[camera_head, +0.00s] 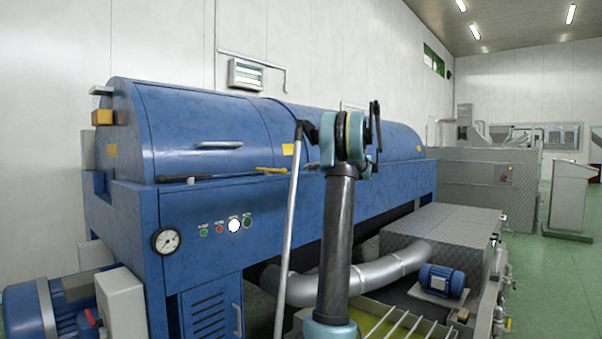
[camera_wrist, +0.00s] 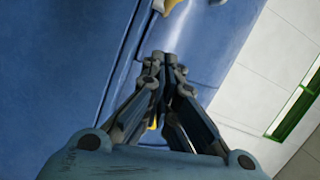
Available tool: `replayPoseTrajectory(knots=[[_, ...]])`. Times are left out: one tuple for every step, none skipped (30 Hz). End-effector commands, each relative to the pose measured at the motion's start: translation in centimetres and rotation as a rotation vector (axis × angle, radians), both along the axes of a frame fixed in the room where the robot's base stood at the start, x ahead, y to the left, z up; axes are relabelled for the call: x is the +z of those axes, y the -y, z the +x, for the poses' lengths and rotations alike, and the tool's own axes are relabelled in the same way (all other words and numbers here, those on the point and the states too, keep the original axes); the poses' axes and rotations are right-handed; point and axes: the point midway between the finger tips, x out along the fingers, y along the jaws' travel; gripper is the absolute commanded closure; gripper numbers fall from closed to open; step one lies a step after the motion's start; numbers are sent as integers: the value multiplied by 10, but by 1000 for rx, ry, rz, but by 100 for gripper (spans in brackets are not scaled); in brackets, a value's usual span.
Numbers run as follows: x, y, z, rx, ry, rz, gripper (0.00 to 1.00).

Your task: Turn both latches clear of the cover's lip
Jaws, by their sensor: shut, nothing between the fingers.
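The blue cover (camera_head: 200,120) is down on the blue machine body, with a lip along its lower front edge. My arm hides part of the cover in the head view.
A cover handle (camera_head: 220,144) sits above the latches. A gauge (camera_head: 167,240) and buttons (camera_head: 233,224) are below. A pale pole (camera_head: 288,225) slants in front of the machine. A silver pipe (camera_head: 365,277) and small blue motor (camera_head: 442,281) are low at right. Green floor lies beyond.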

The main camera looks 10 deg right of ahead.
Motion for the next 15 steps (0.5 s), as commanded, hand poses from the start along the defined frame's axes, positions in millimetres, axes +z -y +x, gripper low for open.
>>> replayPoseTrajectory(knots=[[0, -6, 5, 2, 0, 0, 100], [-1, -9, 8, 1, 0, 0, 100], [-1, -14, 12, 2, 0, 0, 100], [-1, -18, 16, 3, 0, 0, 100], [-1, -22, 19, 3, 0, 0, 100], [-2, -27, 24, 2, 0, 0, 100], [-2, -31, 27, 2, 0, 0, 100], [-2, -36, 31, 3, 0, 0, 100], [-3, -41, 35, 2, 0, 0, 100], [-3, -44, 39, 1, 0, 0, 100], [-3, -49, 42, 2, 0, 0, 100], [-3, -54, 47, 3, 0, 0, 100], [-4, -58, 51, 2, 0, 0, 100], [-4, -61, 54, 1, 0, 0, 100], [-4, -67, 59, 2, 0, 0, 100]])
